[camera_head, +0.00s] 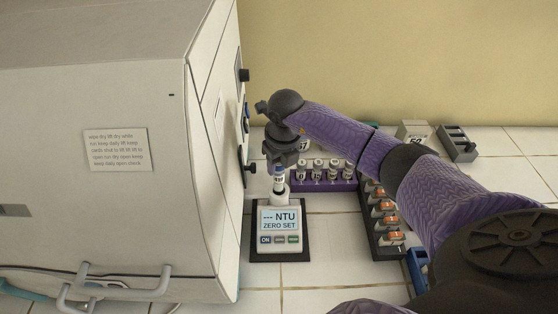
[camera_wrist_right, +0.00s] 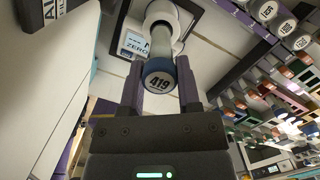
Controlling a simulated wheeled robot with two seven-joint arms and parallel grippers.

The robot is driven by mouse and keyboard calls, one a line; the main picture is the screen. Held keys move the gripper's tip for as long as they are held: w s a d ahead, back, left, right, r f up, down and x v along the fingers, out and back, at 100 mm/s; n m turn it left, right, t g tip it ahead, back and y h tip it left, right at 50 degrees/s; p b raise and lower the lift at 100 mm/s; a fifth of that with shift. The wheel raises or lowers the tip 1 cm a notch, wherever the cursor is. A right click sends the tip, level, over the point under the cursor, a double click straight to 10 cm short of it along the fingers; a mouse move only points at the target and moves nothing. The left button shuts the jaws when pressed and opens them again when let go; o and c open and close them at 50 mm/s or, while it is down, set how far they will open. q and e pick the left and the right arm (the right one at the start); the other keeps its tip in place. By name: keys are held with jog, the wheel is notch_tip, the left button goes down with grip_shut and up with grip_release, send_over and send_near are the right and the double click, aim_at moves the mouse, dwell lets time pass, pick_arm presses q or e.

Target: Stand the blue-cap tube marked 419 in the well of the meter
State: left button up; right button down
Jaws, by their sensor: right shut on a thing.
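My right gripper (camera_head: 280,163) points down over the meter (camera_head: 262,238), beside the big white cabinet. It is shut on the blue-cap tube (camera_head: 279,180), which is upright. In the right wrist view the cap marked 419 (camera_wrist_right: 160,82) sits between the fingers (camera_wrist_right: 160,88). The tube's lower end is at the meter's round white well (camera_wrist_right: 165,14), lined up with it. I cannot tell how deep it sits, or whether it touches the bottom. The meter's screen reads "--- NTU ZERO SET". My left gripper is not in view.
The white cabinet (camera_head: 130,190) stands close on the left, with knobs on its side. A purple rack (camera_head: 325,185) with several white-capped tubes is just behind the meter. A dark rack (camera_head: 384,246) with orange-topped items is to the right. Tile in front of the meter is clear.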

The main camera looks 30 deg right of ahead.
aim_at(279, 182)
jog(key=shift+f+b, duration=0.45)
jog(key=shift+f, duration=0.3)
jog(key=shift+f+b, duration=0.7)
jog(key=shift+f, duration=0.15)
jog(key=shift+f+b, duration=1.5)
jog(key=shift+f, duration=0.5)
jog(key=c, duration=0.7)
grip_release()
jog(key=o, duration=0.5)
jog(key=shift+c, duration=0.2)
jog(key=shift+r, duration=0.2)
